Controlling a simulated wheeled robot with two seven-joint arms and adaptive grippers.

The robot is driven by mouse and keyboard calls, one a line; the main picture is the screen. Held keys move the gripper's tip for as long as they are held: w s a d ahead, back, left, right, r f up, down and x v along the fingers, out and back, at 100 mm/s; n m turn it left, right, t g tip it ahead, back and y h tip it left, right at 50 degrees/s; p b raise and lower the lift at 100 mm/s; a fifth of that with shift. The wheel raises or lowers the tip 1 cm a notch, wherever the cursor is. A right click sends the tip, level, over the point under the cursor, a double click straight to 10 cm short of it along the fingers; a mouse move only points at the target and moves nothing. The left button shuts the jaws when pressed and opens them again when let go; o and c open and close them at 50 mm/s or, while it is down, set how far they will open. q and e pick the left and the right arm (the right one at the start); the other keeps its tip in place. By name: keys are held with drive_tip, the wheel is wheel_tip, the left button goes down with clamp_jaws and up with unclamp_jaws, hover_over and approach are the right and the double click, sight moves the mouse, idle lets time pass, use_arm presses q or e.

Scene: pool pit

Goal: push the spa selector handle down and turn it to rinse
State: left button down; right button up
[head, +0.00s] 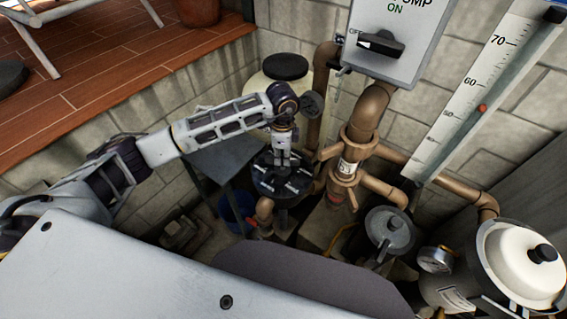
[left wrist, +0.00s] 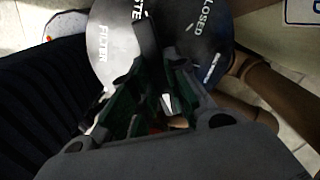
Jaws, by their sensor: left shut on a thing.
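The spa selector is a dark round valve top (head: 266,184) with pale labels around it, in the middle of the head view. My left gripper (head: 282,160) reaches down onto it from above and is shut on its handle. In the left wrist view the dark handle (left wrist: 147,38) lies between the fingers of my left gripper (left wrist: 152,85). The grey label plate (left wrist: 112,45) there shows "FILTER", a word ending in "TE" and "CLOSED". The rinse label cannot be made out. My right gripper is not in view.
Brown pipes (head: 366,115) rise just right of the selector, below a grey pump switch box (head: 392,40). A cream tank with a black lid (head: 286,67) stands behind. A blue bucket (head: 234,207) is at the left.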

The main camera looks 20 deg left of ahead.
use_arm(q)
drive_tip(key=shift+f+b, duration=0.3)
drive_tip(key=shift+f, duration=0.25)
idle(0.4)
drive_tip(key=shift+m+b, duration=1.35)
drive_tip(key=shift+m, duration=1.75)
drive_tip(key=shift+m+b, duration=1.35)
drive_tip(key=shift+m, duration=1.55)
drive_tip(key=c, duration=1.3)
unclamp_jaws()
drive_tip(key=shift+r, duration=0.1)
